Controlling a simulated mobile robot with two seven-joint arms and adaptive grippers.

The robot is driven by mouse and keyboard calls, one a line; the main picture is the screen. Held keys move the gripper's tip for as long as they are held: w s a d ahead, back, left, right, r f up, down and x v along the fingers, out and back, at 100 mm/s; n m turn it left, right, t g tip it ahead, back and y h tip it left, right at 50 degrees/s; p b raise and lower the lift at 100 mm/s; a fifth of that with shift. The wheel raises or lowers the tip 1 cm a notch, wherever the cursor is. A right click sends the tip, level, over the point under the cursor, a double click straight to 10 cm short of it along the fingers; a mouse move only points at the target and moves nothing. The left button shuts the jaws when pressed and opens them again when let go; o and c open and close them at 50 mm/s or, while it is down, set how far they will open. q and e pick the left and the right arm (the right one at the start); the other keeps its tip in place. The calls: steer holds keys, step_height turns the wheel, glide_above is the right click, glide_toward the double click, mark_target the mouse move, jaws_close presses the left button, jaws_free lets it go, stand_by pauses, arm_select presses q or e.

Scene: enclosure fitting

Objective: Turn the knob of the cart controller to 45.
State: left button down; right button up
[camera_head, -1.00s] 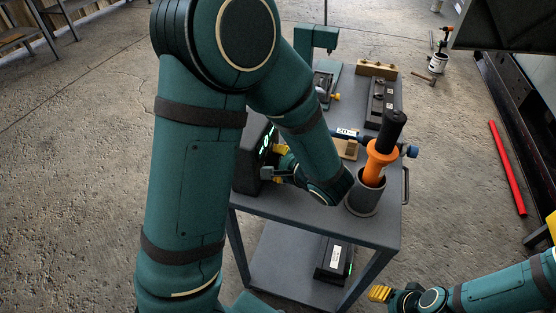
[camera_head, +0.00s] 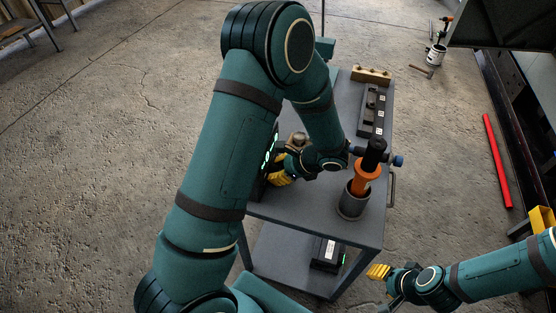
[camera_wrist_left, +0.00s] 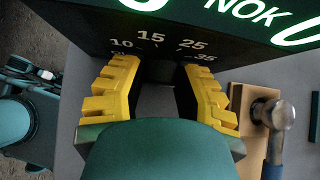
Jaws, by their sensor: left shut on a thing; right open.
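The cart controller (camera_head: 266,172) is a dark box with green lit characters on the cart, mostly hidden behind my left arm in the head view. In the left wrist view the controller (camera_wrist_left: 95,22) fills the top, with green "NOK" and a white scale showing 10, 15, 25 and 35. My left gripper (camera_head: 281,173) is at its face, its yellow fingers (camera_wrist_left: 157,100) shut on the knob. The knob is hardly visible between the fingers, and its pointer cannot be read. My right gripper (camera_head: 379,271) is open and empty, low at the right, away from the cart.
A grey cup (camera_head: 353,204) holding an orange and black tool (camera_head: 367,178) stands close to my left wrist. A wooden block (camera_wrist_left: 239,105) and a metal-headed tool (camera_wrist_left: 271,113) lie right of the fingers. A dark rail-like unit (camera_head: 374,111) is farther back on the cart (camera_head: 306,211).

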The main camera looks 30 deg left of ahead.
arm_select(q)
steer(key=m+g+p, duration=0.1)
steer(key=g+p, duration=0.2)
steer(key=shift+m+h, duration=0.3)
steer(key=shift+f+m+g+p, duration=0.1)
steer(key=shift+m+g+p, duration=0.4)
steer(key=shift+g+p, duration=0.4)
steer(key=shift+w+f+m+g, duration=0.1)
steer(key=shift+m+g, duration=0.5)
steer(key=shift+g, duration=0.4)
steer(key=shift+m+g+b, duration=0.8)
steer(key=shift+m+g, duration=0.1)
steer(key=shift+g, duration=0.4)
steer(key=c, duration=0.6)
jaws_free()
steer(key=shift+a, duration=0.1)
